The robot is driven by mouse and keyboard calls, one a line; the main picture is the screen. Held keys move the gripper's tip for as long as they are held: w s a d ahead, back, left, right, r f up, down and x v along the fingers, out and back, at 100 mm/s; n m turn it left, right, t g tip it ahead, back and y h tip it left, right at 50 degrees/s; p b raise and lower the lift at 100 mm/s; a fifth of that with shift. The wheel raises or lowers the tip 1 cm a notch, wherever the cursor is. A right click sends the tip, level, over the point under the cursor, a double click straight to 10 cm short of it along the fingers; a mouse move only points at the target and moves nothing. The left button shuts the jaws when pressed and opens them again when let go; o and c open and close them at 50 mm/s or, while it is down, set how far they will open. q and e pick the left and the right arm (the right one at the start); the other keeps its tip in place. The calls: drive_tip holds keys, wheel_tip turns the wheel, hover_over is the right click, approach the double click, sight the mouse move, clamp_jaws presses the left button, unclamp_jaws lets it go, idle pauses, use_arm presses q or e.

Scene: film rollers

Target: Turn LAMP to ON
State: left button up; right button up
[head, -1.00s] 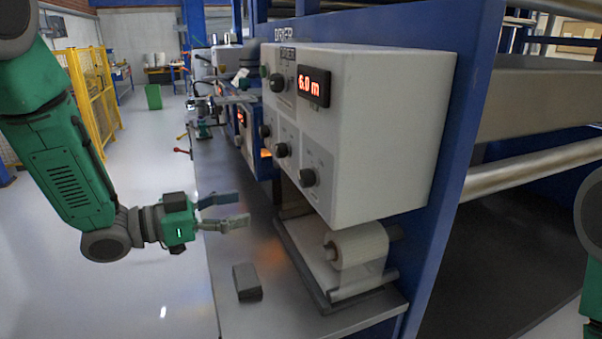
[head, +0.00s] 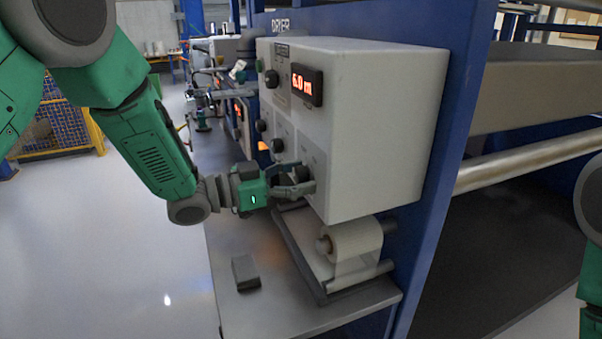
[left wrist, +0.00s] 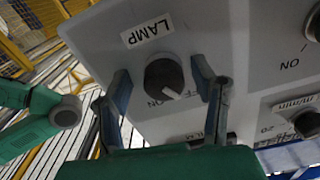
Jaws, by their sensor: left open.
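The LAMP knob (left wrist: 164,79) is a round dark knob with a white pointer mark, under the printed LAMP label (left wrist: 147,30) in the left wrist view. Its pointer slants to the lower right there; the position lettering beside it is partly hidden. In the head view the knob (head: 303,173) is on the lower front of the white control box (head: 385,130), partly covered by my fingers. My left gripper (head: 299,178) is open, with one finger on each side of the knob. Whether the fingers touch it, I cannot tell. My right gripper is out of view.
Other knobs (head: 277,146) and a red 6.0 m display (head: 307,85) are on the same box. Below it are a film roll (head: 357,241) and a grey block (head: 245,272) on the metal bench (head: 235,308). Open floor lies left of the bench.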

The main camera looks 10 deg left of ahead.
use_arm(q)
drive_tip(key=shift+w+d, duration=0.1)
drive_tip(key=shift+d, duration=0.1)
drive_tip(key=shift+a, duration=0.7)
drive_tip(key=c, duration=1.2)
drive_tip(key=shift+o, duration=0.4)
drive_tip(key=shift+d, duration=0.15)
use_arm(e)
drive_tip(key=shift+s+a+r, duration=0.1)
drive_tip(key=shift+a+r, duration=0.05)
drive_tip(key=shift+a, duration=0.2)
use_arm(q)
drive_tip(key=shift+d+r, duration=0.1)
